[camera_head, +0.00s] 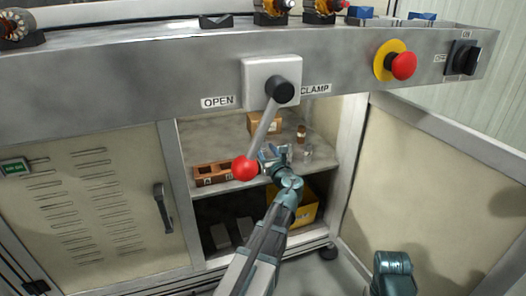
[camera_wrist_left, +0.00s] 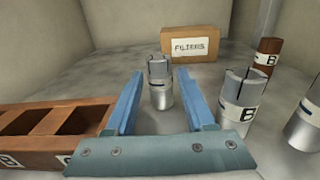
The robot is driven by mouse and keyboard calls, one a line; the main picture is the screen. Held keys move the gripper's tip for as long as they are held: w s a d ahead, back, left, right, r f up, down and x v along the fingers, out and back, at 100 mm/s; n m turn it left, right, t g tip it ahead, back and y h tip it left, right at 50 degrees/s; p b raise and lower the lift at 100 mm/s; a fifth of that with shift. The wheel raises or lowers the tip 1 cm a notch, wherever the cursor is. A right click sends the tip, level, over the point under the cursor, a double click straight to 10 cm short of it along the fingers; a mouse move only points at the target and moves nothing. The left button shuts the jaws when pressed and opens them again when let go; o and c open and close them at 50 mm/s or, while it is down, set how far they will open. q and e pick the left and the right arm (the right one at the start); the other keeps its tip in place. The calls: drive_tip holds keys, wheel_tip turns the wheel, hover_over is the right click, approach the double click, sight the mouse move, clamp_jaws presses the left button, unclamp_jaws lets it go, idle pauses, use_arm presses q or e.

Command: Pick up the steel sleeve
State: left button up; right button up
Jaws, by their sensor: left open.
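In the left wrist view, a plain steel sleeve (camera_wrist_left: 160,92) stands upright on the shelf, a little beyond and between my left gripper's fingertips. My left gripper (camera_wrist_left: 162,84) is open, with a blue finger on each side and nothing held. A second steel cylinder marked B (camera_wrist_left: 238,108) stands just right of the right finger. A third steel cylinder (camera_wrist_left: 306,122) is cut off at the right edge. In the head view my left gripper (camera_head: 273,156) reaches into the open cabinet; the sleeve in front of it cannot be made out there. My right gripper is out of view.
A brown tray (camera_head: 213,174) with compartments lies left of the gripper. A cardboard box marked FILTERS (camera_wrist_left: 188,43) and a brown cylinder (camera_wrist_left: 268,52) stand behind. The red-knobbed clamp lever (camera_head: 262,137) hangs in front of the opening. A yellow bin (camera_head: 306,208) is below.

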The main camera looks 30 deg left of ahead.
use_arm(q)
drive_tip(key=shift+w+a, duration=0.25)
drive_tip(key=shift+a, duration=0.1)
clamp_jaws()
drive_tip(key=shift+r, duration=0.15)
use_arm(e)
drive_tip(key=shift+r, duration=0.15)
